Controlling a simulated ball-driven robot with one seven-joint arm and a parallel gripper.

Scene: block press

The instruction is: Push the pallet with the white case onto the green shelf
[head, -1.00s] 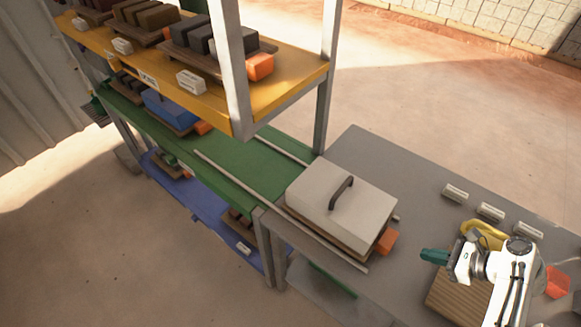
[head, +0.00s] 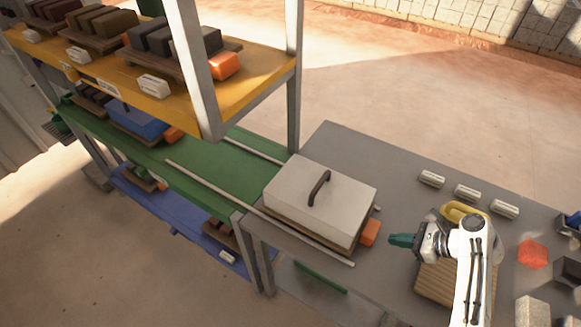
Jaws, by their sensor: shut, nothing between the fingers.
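The white case (head: 308,204), with a dark handle on top, lies on a brown wooden pallet (head: 316,240) on the grey table, between two pale rails. An orange block (head: 370,232) sits at the pallet's right end. The green shelf (head: 205,162) is the middle level of the rack, left of the case, and the rails run onto it. My gripper (head: 398,240), with teal fingers, is shut and empty. It points left at the orange block, a small gap to the right of it in the picture.
The yellow upper shelf (head: 225,110) and its grey posts overhang the green shelf. A blue case (head: 133,115) stands farther along the green level. Several white labels, a yellow object (head: 462,212) and a loose orange block (head: 532,254) lie on the grey table (head: 335,150).

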